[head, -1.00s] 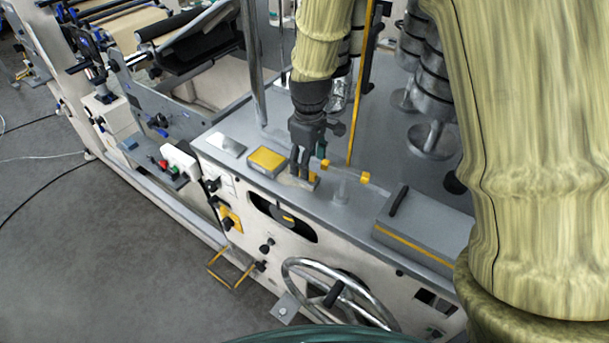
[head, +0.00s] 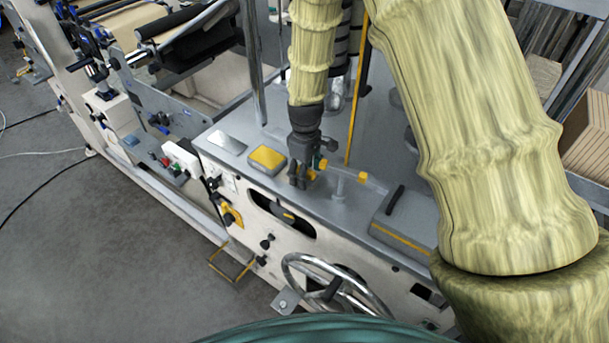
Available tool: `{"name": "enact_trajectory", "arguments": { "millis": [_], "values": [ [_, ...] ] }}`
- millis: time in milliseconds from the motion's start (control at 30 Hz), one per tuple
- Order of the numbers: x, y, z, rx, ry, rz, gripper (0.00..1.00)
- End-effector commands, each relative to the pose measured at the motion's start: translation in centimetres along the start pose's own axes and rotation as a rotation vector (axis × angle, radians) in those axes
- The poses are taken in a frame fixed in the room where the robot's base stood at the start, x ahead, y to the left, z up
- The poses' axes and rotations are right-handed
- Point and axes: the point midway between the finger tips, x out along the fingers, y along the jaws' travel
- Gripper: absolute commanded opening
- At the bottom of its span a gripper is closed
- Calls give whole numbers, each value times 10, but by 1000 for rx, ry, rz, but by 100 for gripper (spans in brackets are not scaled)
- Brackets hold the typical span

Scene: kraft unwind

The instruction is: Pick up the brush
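My gripper (head: 301,181) points down at the front edge of the grey machine top (head: 330,207), in the middle of the head view. Its dark fingers are at or just above the surface, and their gap is too small to make out. I cannot clearly make out a brush; the fingers may hide it. A small yellow piece (head: 311,174) shows right beside the fingers, and I cannot tell whether it touches them or what it belongs to.
A yellow-topped block (head: 267,159) and a flat grey plate (head: 227,142) lie left of my gripper. A grey box with a black handle (head: 404,222) stands to the right. A thin yellow post (head: 356,105) rises behind. A handwheel (head: 335,285) is on the front.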

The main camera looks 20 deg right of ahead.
Motion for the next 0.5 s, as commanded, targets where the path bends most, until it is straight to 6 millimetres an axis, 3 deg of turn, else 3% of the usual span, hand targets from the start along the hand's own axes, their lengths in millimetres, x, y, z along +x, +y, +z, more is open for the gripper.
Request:
{"name": "enact_trajectory", "arguments": {
  "millis": [133,400,500],
  "values": [
    [-1,0,0,1,1,1,64],
    [-1,0,1,1,1,1,17],
    [-1,0,0,0,1,1,14]
  ]
}}
